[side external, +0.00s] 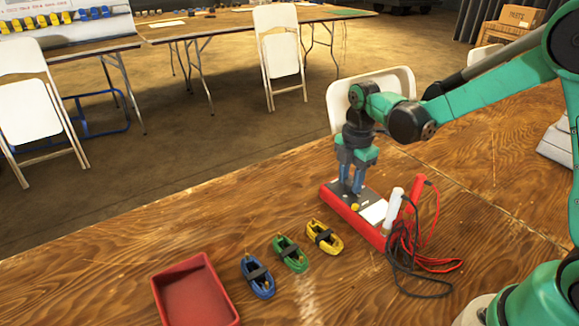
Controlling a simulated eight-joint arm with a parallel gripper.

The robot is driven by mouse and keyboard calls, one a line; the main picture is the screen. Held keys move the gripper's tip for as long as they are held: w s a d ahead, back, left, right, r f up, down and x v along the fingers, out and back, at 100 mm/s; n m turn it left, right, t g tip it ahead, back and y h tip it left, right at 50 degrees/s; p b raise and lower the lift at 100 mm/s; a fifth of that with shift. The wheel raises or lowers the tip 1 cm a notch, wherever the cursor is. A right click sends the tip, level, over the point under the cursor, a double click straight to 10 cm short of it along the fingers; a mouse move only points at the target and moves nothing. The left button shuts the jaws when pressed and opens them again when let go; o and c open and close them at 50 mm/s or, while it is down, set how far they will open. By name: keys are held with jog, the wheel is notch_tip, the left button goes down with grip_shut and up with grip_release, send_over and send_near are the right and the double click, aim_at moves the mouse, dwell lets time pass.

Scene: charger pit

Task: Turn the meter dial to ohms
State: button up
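The meter (336,202) is a red-cased box with a dark face and a pale panel, lying on the wooden table right of the middle. A small yellow spot (354,207) shows on its face. My gripper (351,190) points down over the far part of the meter face, its blue fingers at or just above the surface. The dial is not clearly seen; the fingers may hide it. I cannot tell the dial's setting or whether the fingers touch it. A narrow gap seems to show between the fingers, but whether they hold something is unclear.
Red and black test leads (420,255) with upright probes crowd the meter's right end. A red tray (196,295) sits at the front left. The table's left part is clear.

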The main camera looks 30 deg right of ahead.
grip_shut()
jog(key=m, duration=0.4)
jog(key=shift+m, duration=0.4)
jog(key=m, duration=0.3)
jog(key=shift+m, duration=0.3)
jog(key=m, duration=0.3)
jog(key=shift+m, duration=0.3)
jog(key=m, duration=1.1)
jog(key=shift+m, duration=0.4)
